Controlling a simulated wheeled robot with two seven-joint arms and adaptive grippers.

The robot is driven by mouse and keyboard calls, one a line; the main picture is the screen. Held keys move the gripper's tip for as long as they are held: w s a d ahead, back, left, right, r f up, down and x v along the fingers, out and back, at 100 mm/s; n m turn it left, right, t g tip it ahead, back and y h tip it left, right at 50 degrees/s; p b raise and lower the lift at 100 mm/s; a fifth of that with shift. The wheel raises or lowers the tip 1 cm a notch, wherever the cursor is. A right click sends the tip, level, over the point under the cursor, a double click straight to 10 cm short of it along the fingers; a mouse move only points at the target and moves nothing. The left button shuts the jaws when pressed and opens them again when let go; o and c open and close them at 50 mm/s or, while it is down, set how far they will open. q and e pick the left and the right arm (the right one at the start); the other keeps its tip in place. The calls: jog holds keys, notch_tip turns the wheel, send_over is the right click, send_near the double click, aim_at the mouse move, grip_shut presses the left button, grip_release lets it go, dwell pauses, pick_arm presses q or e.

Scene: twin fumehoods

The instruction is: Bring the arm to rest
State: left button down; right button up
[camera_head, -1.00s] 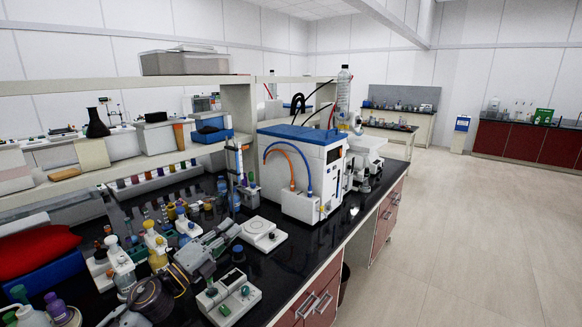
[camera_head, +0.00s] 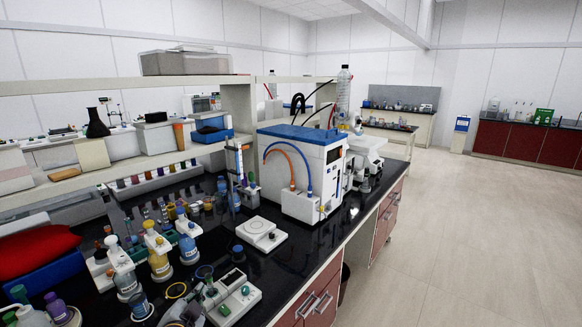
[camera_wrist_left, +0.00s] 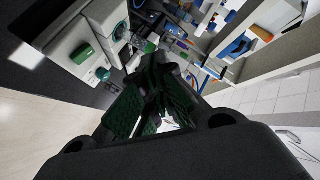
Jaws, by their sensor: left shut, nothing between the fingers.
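My left gripper (camera_head: 207,293) is low in the head view, at the bottom edge, and mostly cut off or small there. In the left wrist view its dark green-padded fingers (camera_wrist_left: 163,78) are drawn together with nothing between them. It is close to a white device with a green knob (camera_head: 236,297) near the bench's front edge. I cannot tell from the pictures whether they touch. My right gripper is not in view.
The black bench (camera_head: 285,262) carries several bottles, a white flat device (camera_head: 260,233) and a blue-topped white machine (camera_head: 305,170). A red bag (camera_head: 38,250) lies at the left. The floor to the right (camera_head: 450,250) is clear.

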pick_arm(q)
jog(key=s+f+n+g, duration=0.1)
jog(key=s+f+g, duration=0.1)
jog(key=s+f, duration=0.1)
jog(key=s+f+n+g, duration=0.1)
jog(key=s+f+g, duration=0.1)
jog(key=s+f, duration=0.1)
jog(key=s+f+n+g, duration=0.2)
jog(key=s+f, duration=0.1)
jog(key=s, duration=0.1)
jog(key=shift+s+d+f, duration=0.2)
jog(key=shift+f, duration=0.1)
jog(key=s+d+f+n+g+h, duration=0.25)
jog(key=s+f+g, duration=0.3)
jog(key=s, duration=0.65)
jog(key=s+f, duration=0.3)
jog(key=f, duration=3.1)
jog(key=s+a+f+g, duration=0.1)
jog(key=s+a+f, duration=0.1)
jog(key=s+f, duration=0.7)
jog(key=s+a+f+g, duration=0.1)
jog(key=s+f, duration=0.9)
jog(key=s, duration=0.3)
jog(key=shift+a+m+y+b, duration=0.35)
jog(key=shift+m+y+b, duration=0.1)
